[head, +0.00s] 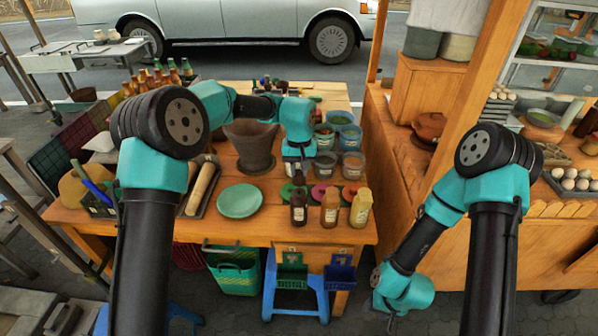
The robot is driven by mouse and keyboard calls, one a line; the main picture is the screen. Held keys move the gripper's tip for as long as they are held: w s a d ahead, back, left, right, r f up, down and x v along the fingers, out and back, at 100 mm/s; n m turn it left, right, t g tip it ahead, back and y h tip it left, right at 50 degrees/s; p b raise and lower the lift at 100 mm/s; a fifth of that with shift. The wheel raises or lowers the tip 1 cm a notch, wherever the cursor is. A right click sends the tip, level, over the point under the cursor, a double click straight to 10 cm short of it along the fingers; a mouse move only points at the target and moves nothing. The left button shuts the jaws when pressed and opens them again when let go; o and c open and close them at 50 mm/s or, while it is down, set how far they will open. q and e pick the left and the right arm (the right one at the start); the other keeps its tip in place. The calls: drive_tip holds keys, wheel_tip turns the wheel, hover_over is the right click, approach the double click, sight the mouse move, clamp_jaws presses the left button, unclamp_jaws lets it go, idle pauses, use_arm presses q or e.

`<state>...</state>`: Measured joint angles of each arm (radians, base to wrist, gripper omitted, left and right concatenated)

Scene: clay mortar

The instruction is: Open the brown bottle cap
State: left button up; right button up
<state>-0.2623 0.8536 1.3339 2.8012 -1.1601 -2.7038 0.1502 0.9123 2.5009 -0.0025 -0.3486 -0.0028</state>
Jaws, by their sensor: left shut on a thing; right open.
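The dark brown bottle (299,210) stands upright at the front edge of the wooden table, leftmost of three bottles in a row. My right gripper (391,312) hangs low at the right, off the table's front and far from the bottle. It is open and empty, its fingers small in view.
An amber bottle (330,208) and a yellow bottle (361,208) stand close to the right of the brown one. A clay mortar (250,143) and a green plate (240,201) are to the left. Small colored dishes (320,193) and tubs (351,165) sit behind.

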use_arm(q)
drive_tip(key=shift+w+f+g, duration=0.2)
drive_tip(key=shift+w+g, duration=0.15)
drive_tip(key=shift+g, duration=0.35)
drive_tip(key=o, duration=0.9)
drive_tip(key=shift+o, duration=0.2)
drive_tip(key=shift+r, duration=0.15)
